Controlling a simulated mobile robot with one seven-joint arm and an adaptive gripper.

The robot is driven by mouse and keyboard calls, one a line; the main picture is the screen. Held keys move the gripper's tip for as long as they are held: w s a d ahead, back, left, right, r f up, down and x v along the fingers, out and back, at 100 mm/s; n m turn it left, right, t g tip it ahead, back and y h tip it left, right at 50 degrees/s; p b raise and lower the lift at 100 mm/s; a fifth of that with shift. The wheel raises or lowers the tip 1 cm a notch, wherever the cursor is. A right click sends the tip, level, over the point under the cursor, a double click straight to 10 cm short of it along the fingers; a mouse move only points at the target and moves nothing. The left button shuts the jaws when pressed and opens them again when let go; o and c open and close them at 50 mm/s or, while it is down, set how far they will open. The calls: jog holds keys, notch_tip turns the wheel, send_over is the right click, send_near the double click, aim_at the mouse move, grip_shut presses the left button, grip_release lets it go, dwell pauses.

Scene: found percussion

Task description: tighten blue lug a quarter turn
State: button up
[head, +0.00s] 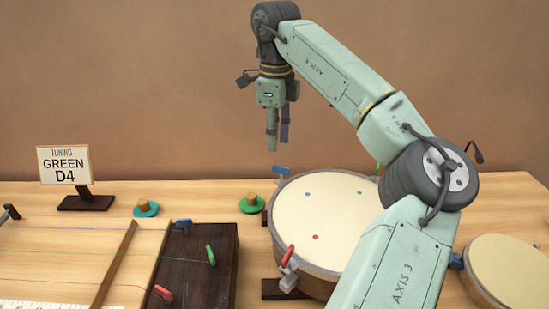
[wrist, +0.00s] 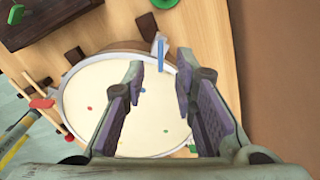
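The drum (head: 330,215) has a pale head with blue, red and green dots and lugs around its rim. It also shows in the wrist view (wrist: 110,125). The blue lug (head: 281,171) is at its back-left rim. In the wrist view the blue lug (wrist: 160,48) appears between and beyond my fingertips. The red lug (head: 288,262) is at the drum's front-left. The green lug (head: 377,169) is partly hidden behind my arm.
A stringed board with blue (head: 183,226), green (head: 210,255) and red (head: 163,293) pegs lies at left. A sign (head: 64,165) reads "TUNING GREEN D4". Two green discs with knobs (head: 252,203) (head: 146,208) stand behind. A smaller drum (head: 510,268) is at right.

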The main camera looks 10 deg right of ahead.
aim_at(281, 170)
notch_tip(281, 170, down, 7)
jog(key=shift+w+f+p, duration=0.1)
jog(key=shift+p, duration=0.4)
jog(key=shift+c, duration=0.5)
grip_shut()
